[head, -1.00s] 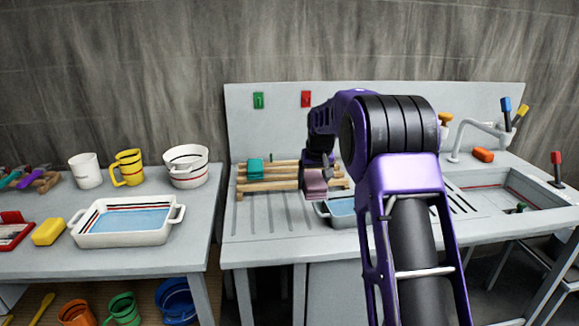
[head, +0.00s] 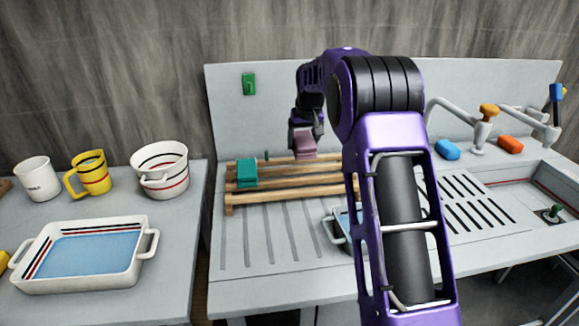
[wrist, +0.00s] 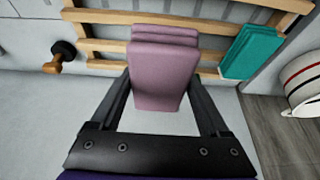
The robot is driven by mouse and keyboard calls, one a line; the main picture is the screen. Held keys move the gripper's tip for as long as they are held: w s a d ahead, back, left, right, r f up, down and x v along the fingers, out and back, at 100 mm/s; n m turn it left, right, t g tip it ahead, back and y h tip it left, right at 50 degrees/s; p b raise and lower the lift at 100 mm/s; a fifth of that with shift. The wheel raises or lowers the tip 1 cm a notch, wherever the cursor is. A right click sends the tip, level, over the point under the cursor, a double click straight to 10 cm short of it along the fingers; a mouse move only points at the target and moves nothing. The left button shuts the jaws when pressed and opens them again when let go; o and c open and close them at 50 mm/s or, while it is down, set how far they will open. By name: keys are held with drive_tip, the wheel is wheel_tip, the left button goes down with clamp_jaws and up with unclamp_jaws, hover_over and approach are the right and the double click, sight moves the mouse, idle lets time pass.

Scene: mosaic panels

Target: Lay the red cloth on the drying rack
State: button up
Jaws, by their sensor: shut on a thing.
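The cloth (head: 305,147) is a folded, dusty pink bundle rather than a clear red. My gripper (head: 305,125) is shut on it, and in the wrist view the cloth (wrist: 163,72) sits between the two fingers. The wooden drying rack (head: 290,192) stands on the grey counter, its slats running left to right. The cloth is at the rack's back edge in the head view; it seems held above the slats, though contact is hard to judge. My arm hides the rack's right end. Rack bars (wrist: 110,45) show behind the cloth in the wrist view.
A folded teal cloth (head: 246,173) lies on the rack's left part and also shows in the wrist view (wrist: 252,52). A blue basin (head: 340,226) sits in front of the rack, partly behind my arm. A white striped pot (head: 160,170) stands to the left.

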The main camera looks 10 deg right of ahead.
sight(307, 146)
wheel_tip(307, 146, down, 10)
drive_tip(key=shift+r, duration=0.1)
idle(0.4)
drive_tip(key=shift+f, duration=0.2)
drive_tip(key=o, duration=1)
drive_tip(key=shift+o, duration=0.2)
drive_tip(key=shift+s+r, duration=0.1)
drive_tip(key=shift+r, duration=0.5)
drive_tip(key=v, duration=1.1)
drive_tip(key=shift+s, duration=0.15)
